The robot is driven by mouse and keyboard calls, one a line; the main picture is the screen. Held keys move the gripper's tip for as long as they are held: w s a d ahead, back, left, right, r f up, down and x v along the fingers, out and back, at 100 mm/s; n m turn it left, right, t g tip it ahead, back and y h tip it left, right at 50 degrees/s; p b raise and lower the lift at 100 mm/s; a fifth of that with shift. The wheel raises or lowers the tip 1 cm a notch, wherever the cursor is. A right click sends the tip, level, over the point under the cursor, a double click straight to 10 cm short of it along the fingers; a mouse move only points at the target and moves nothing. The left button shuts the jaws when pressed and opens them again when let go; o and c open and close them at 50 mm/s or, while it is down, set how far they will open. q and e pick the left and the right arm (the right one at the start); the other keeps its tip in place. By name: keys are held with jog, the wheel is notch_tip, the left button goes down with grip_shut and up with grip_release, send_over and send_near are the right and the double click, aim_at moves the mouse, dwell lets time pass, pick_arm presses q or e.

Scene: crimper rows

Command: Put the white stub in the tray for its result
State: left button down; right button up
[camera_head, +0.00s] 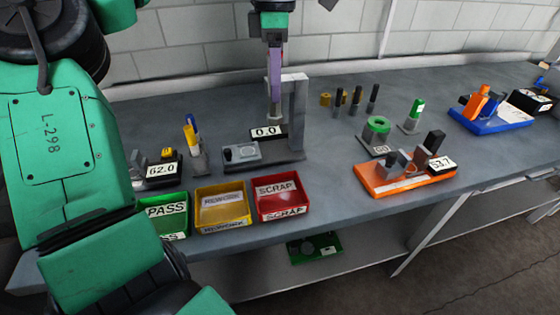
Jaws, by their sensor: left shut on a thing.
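My left gripper (274,97) points down from the top middle, its narrow jaws in front of the grey stand (298,115). It is shut on a small pale piece, which I take as the white stub (275,115); the piece is small and its lower end is hard to make out. The stand's display (268,132) reads 0.0. Three trays line the front edge: a green PASS tray (176,236), a yellow REWORK tray (247,214) and a red SCRAP tray (307,202). The yellow and red trays look empty; my left arm hides part of the green one. My right gripper is not in view.
Left of the stand are a block with a 62.0 display (163,170) and a holder (198,160) with blue and yellow tools.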

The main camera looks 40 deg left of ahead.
pick_arm(q)
jog(key=f, duration=0.6)
jog(key=s+d+f, duration=0.1)
jog(key=f, duration=1.1)
jog(key=shift+s+d, duration=0.2)
jog(key=shift+s, duration=0.2)
jog(key=shift+w+a+f, duration=0.1)
jog(key=shift+f, duration=0.15)
jog(key=c, duration=0.6)
grip_release()
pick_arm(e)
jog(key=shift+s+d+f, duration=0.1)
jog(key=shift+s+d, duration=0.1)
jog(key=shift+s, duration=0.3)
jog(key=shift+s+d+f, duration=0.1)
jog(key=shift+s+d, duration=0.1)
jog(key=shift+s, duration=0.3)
